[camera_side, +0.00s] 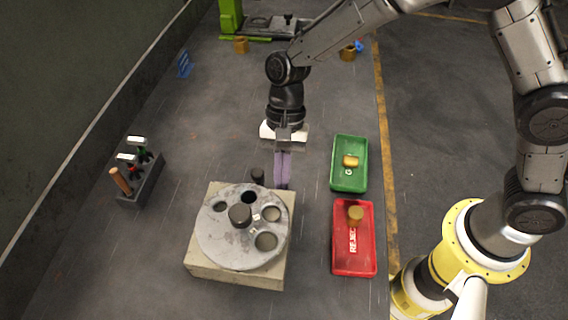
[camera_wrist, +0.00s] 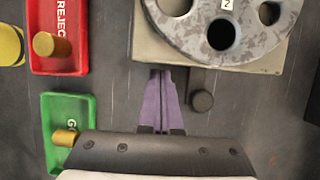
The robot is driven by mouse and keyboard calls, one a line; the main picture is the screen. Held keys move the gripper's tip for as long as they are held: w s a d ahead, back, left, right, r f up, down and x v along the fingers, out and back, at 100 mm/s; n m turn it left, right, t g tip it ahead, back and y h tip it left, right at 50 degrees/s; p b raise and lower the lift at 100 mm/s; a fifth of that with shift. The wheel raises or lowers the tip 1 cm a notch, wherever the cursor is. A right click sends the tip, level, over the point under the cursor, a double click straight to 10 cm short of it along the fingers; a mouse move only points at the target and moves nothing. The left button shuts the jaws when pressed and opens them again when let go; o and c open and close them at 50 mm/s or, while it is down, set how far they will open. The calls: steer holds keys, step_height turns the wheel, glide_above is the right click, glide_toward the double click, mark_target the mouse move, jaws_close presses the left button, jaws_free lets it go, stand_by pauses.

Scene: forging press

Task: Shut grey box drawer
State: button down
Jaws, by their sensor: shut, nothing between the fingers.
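A pale grey-beige box (camera_side: 205,262) carries a round mottled grey disc (camera_side: 218,240) with several holes; the box also shows in the wrist view (camera_wrist: 145,45). A dark round knob (camera_wrist: 202,101) on a short dark piece sticks out from its far side, and shows in the side view (camera_side: 257,175). How far a drawer is open I cannot tell; the box and disc hide it. My gripper (camera_side: 282,186) is shut and empty, its purple fingers pointing down beside the knob. In the wrist view the fingertips (camera_wrist: 160,73) lie left of the knob, near the box edge.
A red reject tray (camera_side: 345,265) and a green tray (camera_side: 340,183), each with a brass-coloured piece, lie right of the box. A dark tool holder (camera_side: 148,181) stands at left. Green machinery (camera_side: 231,18) is at the back. The floor between holder and box is clear.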

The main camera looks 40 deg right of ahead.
steer(key=w, duration=0.1)
steer(key=d, duration=0.1)
steer(key=w+d, duration=0.1)
steer(key=shift+w+d+r, duration=0.25)
steer(key=shift+w, duration=0.1)
steer(key=d+r+t, duration=0.1)
steer(key=d+r, duration=0.3)
steer(key=r, duration=0.5)
steer(key=d+r+t, duration=0.2)
steer(key=d+r, duration=0.2)
steer(key=r, duration=0.5)
steer(key=s+d+r+t, duration=0.2)
steer(key=s+d+r, duration=0.3)
steer(key=s+d, duration=0.1)
steer(key=s+d+f+n+t+h, duration=0.1)
steer(key=s+d+f+n+t, duration=0.1)
steer(key=s, duration=0.4)
steer(key=s+d+f+n+t+h, duration=0.1)
steer(key=s+d+f+n+h, duration=0.1)
steer(key=s+d+f+n, duration=0.2)
steer(key=shift+s+d+n+t, duration=0.4)
steer(key=shift+s+d+n, duration=1.1)
steer(key=shift+d, duration=0.3)
